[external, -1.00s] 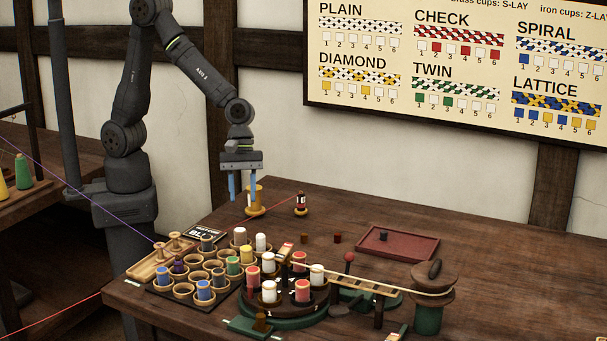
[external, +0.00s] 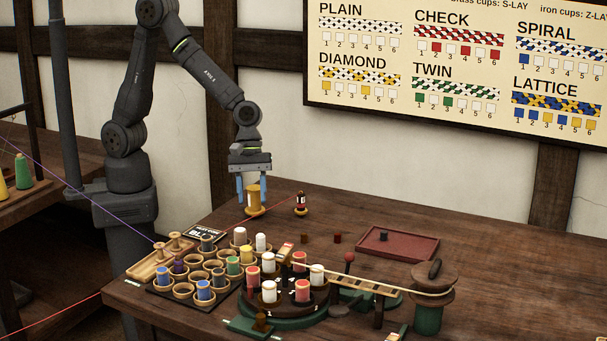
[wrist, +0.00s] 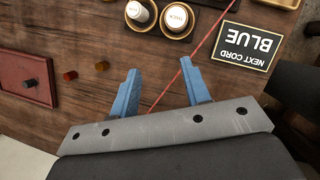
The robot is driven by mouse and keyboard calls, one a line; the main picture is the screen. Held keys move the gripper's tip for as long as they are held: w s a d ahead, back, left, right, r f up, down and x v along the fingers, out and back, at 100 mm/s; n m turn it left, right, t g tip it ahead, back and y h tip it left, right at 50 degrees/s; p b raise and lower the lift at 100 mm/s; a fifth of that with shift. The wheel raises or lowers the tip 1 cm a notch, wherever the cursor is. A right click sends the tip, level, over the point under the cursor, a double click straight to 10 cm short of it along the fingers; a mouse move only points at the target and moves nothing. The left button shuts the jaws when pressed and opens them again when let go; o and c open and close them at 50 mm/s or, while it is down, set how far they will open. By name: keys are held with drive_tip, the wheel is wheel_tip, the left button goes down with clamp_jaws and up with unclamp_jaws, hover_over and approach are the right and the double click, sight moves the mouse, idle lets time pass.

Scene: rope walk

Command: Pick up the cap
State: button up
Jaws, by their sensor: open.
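I cannot tell for certain which thing is the cap. Small cap-sized cylinders are a dark brown one (external: 304,238) and a reddish one (external: 337,238) on the table, and a dark one (external: 383,236) in the red tray. In the wrist view the brown one (wrist: 101,66), the reddish one (wrist: 70,75) and the dark one (wrist: 30,82) lie left of my fingers. My gripper (external: 253,190) is open, points down and holds nothing. In the external view a gold spool-like piece (external: 254,198) shows between its fingertips; contact cannot be told.
A small dark bottle-like piece (external: 300,204) stands right of the gripper. The red tray (external: 420,248) lies farther right. Cups and spools crowd the front, beside a round green stand (external: 285,320). A thin red cord (wrist: 190,55) passes the fingers.

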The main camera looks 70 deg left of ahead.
drive_tip(key=w+r+m, duration=0.1)
drive_tip(key=m, duration=0.3)
drive_tip(key=m+t, duration=0.4)
drive_tip(key=m, duration=1.6)
approach(304, 236)
drive_tip(key=f, duration=0.1)
drive_tip(key=w+d+f+y, duration=0.1)
drive_tip(key=shift+w+d+f, duration=0.1)
drive_tip(key=shift+f, duration=0.25)
drive_tip(key=shift+d+x, duration=0.15)
drive_tip(key=shift+x, duration=1.2)
drive_tip(key=shift+d+x, duration=0.1)
drive_tip(key=shift+x, duration=1.25)
clamp_jaws()
